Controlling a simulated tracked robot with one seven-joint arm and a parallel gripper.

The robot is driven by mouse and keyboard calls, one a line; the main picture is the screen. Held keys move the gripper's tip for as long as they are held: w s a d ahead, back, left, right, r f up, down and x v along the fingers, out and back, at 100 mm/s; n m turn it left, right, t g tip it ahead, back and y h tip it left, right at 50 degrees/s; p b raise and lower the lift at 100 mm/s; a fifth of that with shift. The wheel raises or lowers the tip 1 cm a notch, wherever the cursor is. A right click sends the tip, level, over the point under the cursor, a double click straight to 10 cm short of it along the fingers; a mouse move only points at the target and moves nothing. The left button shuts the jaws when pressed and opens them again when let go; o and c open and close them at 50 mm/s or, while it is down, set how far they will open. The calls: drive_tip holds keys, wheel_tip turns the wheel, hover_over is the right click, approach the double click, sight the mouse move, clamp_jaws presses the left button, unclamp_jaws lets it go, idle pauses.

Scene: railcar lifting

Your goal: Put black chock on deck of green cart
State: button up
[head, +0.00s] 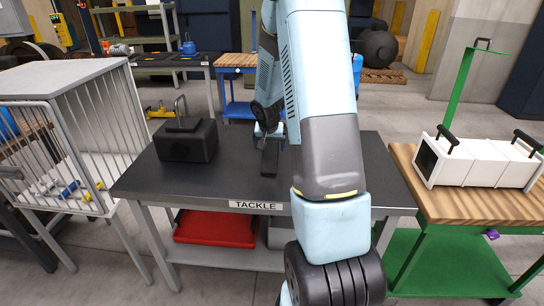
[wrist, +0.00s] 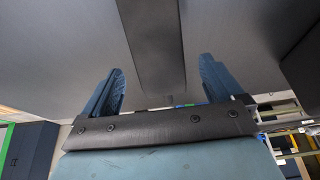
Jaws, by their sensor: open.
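The black chock is a long dark block (head: 268,160) on the dark tackle table (head: 335,190), partly hidden by my arm. In the wrist view the dark block (wrist: 152,40) runs between my two blue fingers, with a gap on each side. My gripper (wrist: 160,85) is open and holds nothing. In the head view my gripper (head: 268,128) is just above the block, partly hidden behind my arm. The green cart (head: 425,262) stands at the right, its wooden deck (head: 470,208) bearing a white box (head: 480,162) with black handles.
A black box (head: 187,142) with a raised top stands on the left of the tackle table. A grey barred cage (head: 70,85) is at the far left. A red tray (head: 213,228) lies on the lower shelf. A green post (head: 462,85) rises behind the white box. The deck's front is clear.

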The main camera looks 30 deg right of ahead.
sight(271, 149)
drive_tip(key=shift+x, duration=2.55)
drive_tip(key=shift+s, duration=0.1)
drive_tip(key=c, duration=1.7)
drive_tip(key=shift+o, duration=0.2)
drive_tip(key=shift+r, duration=0.15)
